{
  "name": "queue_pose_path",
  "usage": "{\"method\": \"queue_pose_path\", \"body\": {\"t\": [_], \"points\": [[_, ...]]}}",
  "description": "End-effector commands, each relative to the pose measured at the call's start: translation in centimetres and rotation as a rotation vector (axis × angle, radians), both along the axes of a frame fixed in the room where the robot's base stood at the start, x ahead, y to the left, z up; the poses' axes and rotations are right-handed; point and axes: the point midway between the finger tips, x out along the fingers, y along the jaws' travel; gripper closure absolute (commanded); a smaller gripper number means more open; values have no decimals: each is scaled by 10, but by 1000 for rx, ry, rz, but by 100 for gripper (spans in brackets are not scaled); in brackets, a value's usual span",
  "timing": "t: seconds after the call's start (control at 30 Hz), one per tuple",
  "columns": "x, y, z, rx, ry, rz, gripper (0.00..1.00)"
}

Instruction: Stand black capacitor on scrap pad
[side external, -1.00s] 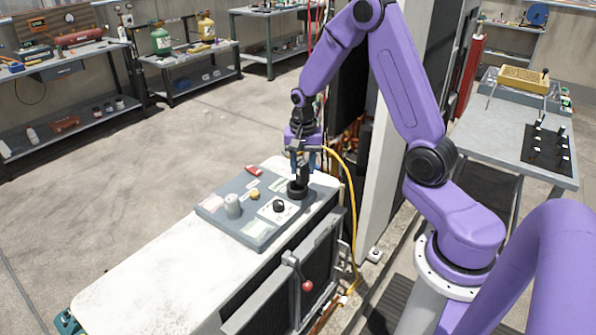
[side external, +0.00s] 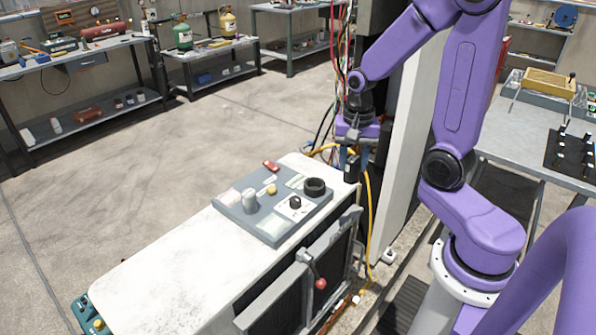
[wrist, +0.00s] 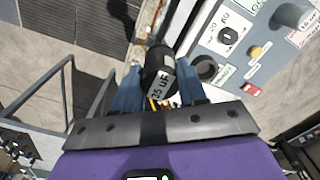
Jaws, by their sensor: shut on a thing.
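The black capacitor (side external: 351,170) is held upright or nearly so under my gripper (side external: 352,158), past the right edge of the grey panel (side external: 236,215). In the wrist view the capacitor (wrist: 158,72) sits between the two blue fingers of my gripper (wrist: 158,88), which are shut on it. Its white label reads 35 uF. A black ring-shaped holder (side external: 315,187) on the panel is empty. It also shows in the wrist view (wrist: 206,68), just right of the capacitor. I cannot tell which surface is the scrap pad; the labels are too small to read.
The panel also carries a grey cylinder (side external: 249,201), a black knob (side external: 295,202), a yellow button (side external: 272,189) and a red piece (side external: 271,166). A yellow hose (side external: 369,215) and wires hang close by my gripper. The white cabinet top (side external: 165,262) is clear at the front left.

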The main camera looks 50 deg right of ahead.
Motion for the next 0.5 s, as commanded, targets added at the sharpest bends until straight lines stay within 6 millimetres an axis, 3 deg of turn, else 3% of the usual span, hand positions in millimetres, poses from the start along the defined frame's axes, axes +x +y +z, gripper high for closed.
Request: {"method": "queue_pose_path", "body": {"t": [0.17, 0.37, 0.5], "points": [[12, 6, 2, 0, 0, 1, 91], [63, 36, 6, 0, 1, 6, 91], [105, 68, 6, 0, 1, 5, 91]]}}
